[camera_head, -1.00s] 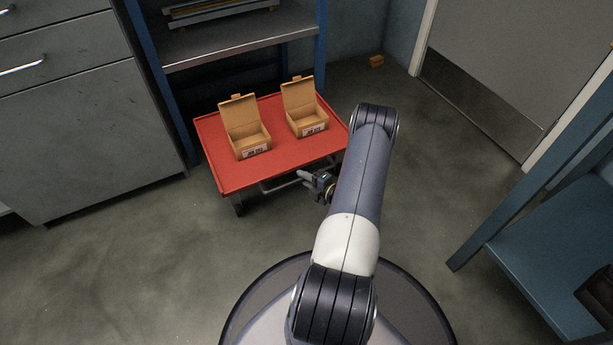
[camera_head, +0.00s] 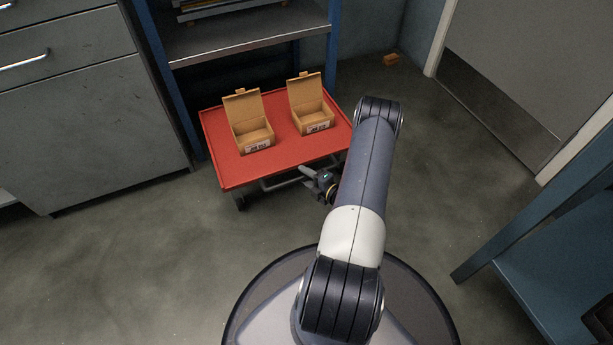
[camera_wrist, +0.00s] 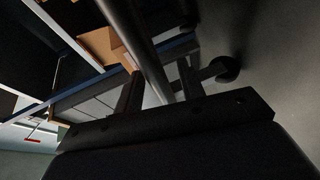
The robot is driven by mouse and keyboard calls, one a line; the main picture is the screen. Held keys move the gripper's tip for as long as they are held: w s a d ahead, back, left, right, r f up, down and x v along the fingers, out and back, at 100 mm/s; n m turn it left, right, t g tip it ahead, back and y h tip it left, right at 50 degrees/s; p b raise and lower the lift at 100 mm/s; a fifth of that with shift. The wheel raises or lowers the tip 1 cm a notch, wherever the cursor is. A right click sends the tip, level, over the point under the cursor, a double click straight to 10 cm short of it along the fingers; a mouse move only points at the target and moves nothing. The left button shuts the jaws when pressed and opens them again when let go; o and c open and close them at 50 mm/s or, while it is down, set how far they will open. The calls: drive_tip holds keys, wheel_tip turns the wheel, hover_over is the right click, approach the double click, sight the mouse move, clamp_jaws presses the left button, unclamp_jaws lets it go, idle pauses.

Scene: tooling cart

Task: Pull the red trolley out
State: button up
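The red trolley (camera_head: 285,158) has a flat red top and stands partly in front of the shelf unit. Its grey push bar (camera_head: 283,184) runs along the near side. My gripper (camera_head: 314,178) is at the right part of this bar, low in front of the trolley. In the wrist view, the bar (camera_wrist: 137,40) passes between the two fingers of my gripper (camera_wrist: 160,80). A gap shows between the bar and the right finger, so the gripper looks open around the bar. A dark wheel (camera_wrist: 226,68) shows on the right there.
Two open cardboard boxes, left (camera_head: 255,140) and right (camera_head: 314,119), stand on the trolley. A grey drawer cabinet (camera_head: 90,130) is at left, the shelf unit (camera_head: 240,38) behind, a blue bench (camera_head: 560,240) at right. The floor left and right of my base is clear.

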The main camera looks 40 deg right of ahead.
drive_tip(key=p+v, duration=0.3)
drive_tip(key=v, duration=0.7)
drive_tip(key=shift+s, duration=0.4)
drive_tip(key=shift+r, duration=0.1)
